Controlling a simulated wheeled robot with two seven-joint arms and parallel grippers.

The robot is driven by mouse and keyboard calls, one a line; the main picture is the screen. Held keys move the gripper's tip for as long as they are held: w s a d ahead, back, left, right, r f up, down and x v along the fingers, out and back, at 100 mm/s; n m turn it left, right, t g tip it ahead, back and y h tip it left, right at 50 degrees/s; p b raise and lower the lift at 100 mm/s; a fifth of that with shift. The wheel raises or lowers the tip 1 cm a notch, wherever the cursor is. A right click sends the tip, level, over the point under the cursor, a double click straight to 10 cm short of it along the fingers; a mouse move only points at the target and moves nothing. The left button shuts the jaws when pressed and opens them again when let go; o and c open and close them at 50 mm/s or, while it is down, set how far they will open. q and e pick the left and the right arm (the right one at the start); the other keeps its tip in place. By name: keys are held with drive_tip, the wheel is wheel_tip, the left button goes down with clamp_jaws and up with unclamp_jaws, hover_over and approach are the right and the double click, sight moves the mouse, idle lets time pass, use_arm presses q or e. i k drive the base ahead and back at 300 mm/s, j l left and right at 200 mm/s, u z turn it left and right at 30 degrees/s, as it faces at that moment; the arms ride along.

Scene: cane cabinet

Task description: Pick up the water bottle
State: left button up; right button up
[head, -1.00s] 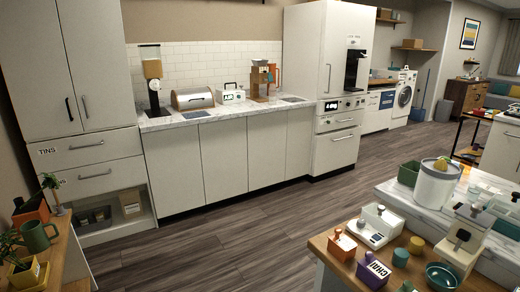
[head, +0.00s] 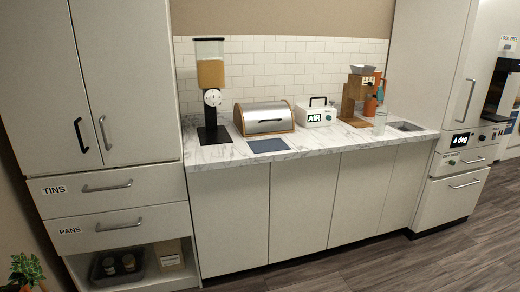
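Neither of my grippers shows in the head view.
On the counter are a cereal dispenser (head: 210,85), a bread box (head: 264,118), a white box labelled AIR (head: 316,115) and a dark flat panel (head: 268,146). A tall cabinet (head: 95,85) stands at left. The wooden floor (head: 400,265) at lower right is clear.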

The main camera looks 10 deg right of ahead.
sight(381, 112)
drive_tip(key=i+l+z, duration=0.2)
drive_tip(key=i+z, duration=0.25)
drive_tip(key=i, duration=0.15)
drive_tip(key=i+z, duration=0.45)
drive_tip(key=i+j+z, duration=0.3)
drive_tip(key=i+z, duration=0.2)
drive_tip(key=i, duration=0.2)
